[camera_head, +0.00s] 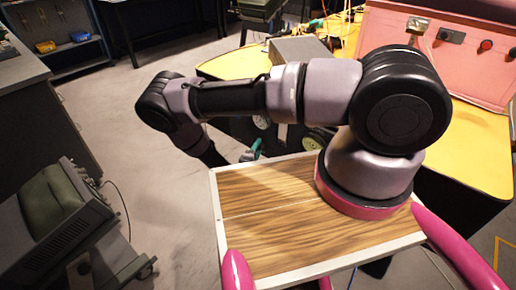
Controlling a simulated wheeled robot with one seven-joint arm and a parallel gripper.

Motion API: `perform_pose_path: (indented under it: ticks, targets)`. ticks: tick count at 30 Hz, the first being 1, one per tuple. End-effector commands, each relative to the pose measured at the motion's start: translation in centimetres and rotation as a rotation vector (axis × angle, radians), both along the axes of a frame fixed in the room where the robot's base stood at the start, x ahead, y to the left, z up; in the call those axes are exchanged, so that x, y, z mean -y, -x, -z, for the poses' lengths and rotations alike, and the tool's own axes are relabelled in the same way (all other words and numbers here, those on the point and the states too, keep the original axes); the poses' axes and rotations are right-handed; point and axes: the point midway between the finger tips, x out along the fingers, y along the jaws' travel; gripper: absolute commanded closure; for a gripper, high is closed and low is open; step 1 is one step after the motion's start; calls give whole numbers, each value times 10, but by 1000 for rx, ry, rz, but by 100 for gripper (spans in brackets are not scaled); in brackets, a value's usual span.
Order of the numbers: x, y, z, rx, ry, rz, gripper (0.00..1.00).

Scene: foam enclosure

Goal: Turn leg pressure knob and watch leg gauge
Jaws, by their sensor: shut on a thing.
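My arm reaches left and then down, and its wrist end drops behind the far left edge of my wooden top. My gripper (248,154) shows there only as a small dark and teal shape. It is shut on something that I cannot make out. Two small round pale-green faces, one to the right above the gripper (262,121) and one further right (316,139), sit under my forearm. They may be gauges, but I cannot read them. I cannot pick out the leg pressure knob or tell which gauge is the leg gauge.
A pink panel (465,60) with red and dark buttons stands on yellow foam (470,145) at the right. A grey-green instrument (60,215) is at the lower left, below a dark cabinet (35,110). Grey floor (120,110) lies open at the left.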

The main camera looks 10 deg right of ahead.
Motion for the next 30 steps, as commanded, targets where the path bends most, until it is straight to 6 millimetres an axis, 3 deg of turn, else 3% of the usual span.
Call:
perform_pose_path:
  ticks: [20,21,23,30]
  targets:
    - [0,1,2,50,-40,0,100]
    - [0,1,2,50,-40,0,50]
    - [0,1,2,51,-40,0,27]
    - [0,1,1,52,-40,0,24]
